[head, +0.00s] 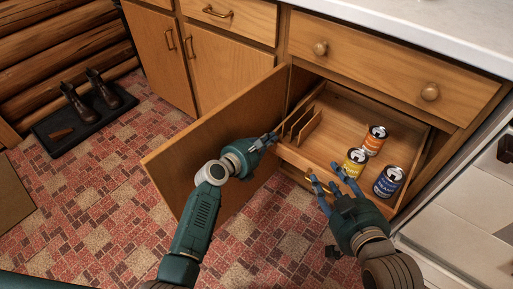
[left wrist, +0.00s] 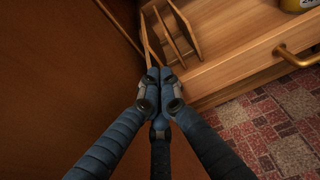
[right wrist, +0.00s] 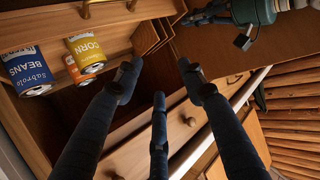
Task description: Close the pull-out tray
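The wooden pull-out tray (head: 340,112) stands extended from the lower cabinet. In it are an orange can (head: 375,140), a yellow corn can (head: 354,162), a blue beans can (head: 389,181) and upright wooden dividers (head: 303,124) at the left. My left gripper (head: 274,138) has its fingers together by the tray's front left corner, beside the open door; in the left wrist view (left wrist: 160,75) nothing clear shows between them. My right gripper (head: 325,178) is open and empty in front of the tray's front. The tray's brass handle (left wrist: 298,56) shows in the left wrist view.
The open cabinet door (head: 215,135) stands out left of the tray, close to my left arm. A closed drawer (head: 380,65) and the countertop are above. A white appliance (head: 460,230) borders the right. Boots on a black mat (head: 85,118) lie far left.

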